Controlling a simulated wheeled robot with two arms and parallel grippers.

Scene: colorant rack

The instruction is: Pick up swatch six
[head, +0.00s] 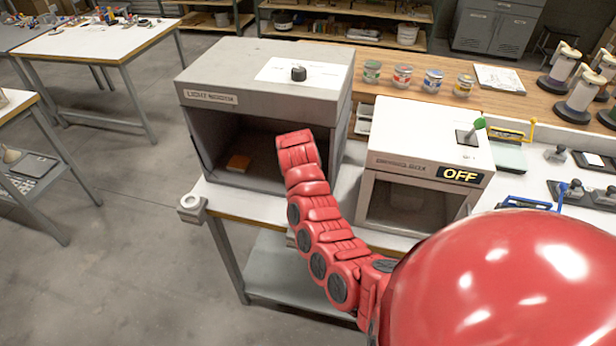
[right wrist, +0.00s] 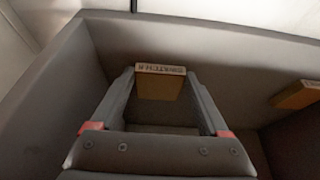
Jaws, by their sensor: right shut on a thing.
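My right arm reaches from the right into the open front of the grey light booth (head: 335,100) in the head view; its gripper is hidden there behind the arm. In the right wrist view my right gripper (right wrist: 160,77) is shut on a tan swatch (right wrist: 160,87). A pale label strip on its edge appears upside down, and I cannot read its number. Another orange-tan swatch (right wrist: 298,95) sits apart to the right, inside the booth. In the head view, one orange swatch (head: 238,162) shows on the booth floor. My left gripper is not in view.
Booth walls stand close around the gripper. A smaller grey box (head: 418,150) with an OFF sign stands right of the booth. Several small paint cans (head: 402,76) stand on the wooden bench behind. The floor at left (head: 120,220) is clear.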

